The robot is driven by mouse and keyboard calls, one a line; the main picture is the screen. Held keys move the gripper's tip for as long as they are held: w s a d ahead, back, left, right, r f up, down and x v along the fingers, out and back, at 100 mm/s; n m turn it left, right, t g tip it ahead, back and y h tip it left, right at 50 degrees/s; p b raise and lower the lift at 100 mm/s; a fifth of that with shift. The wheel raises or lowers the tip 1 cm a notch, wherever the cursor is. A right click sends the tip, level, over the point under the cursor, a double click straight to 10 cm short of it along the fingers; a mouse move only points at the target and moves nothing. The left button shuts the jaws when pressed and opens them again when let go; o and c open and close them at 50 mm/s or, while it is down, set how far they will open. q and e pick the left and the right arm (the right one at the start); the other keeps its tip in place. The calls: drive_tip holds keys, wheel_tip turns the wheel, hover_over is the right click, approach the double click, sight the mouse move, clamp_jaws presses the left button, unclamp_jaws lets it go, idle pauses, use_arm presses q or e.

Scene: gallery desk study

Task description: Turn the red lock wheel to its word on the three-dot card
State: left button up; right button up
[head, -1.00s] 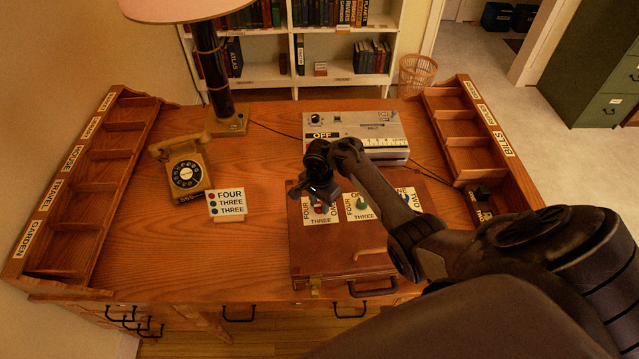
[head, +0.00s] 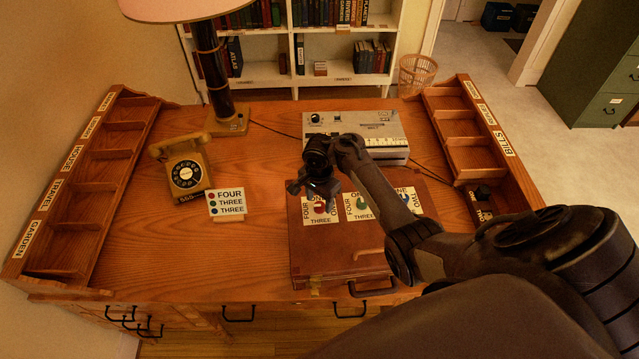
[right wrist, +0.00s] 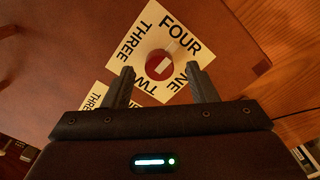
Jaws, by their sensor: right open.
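The red lock wheel (right wrist: 160,66) sits on a cream plate with FOUR, ONE, TWO and THREE around it; its pale bar slants toward the FOUR side. In the head view the red wheel (head: 319,208) shows partly below my right gripper (head: 315,188). My right gripper is open, its fingers apart and empty; in the right wrist view the fingers (right wrist: 161,88) reach over the plate, near the wheel. The three-dot card (head: 228,203) stands left of the brown case (head: 340,262) and reads FOUR by the red dot, then THREE and THREE. My left gripper is not in view.
A green wheel (head: 361,204) is right of the red one; a third plate (head: 408,198) is partly behind my arm. A grey device (head: 380,125) stands behind the case. A telephone (head: 185,172), lamp (head: 229,122) and side racks (head: 85,180) surround open desk.

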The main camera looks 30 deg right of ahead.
sight(319, 206)
wheel_tip(319, 206, up, 6)
drive_tip(key=shift+a, duration=0.1)
drive_tip(key=shift+r, duration=0.2)
drive_tip(key=shift+f, duration=0.1)
idle(0.4)
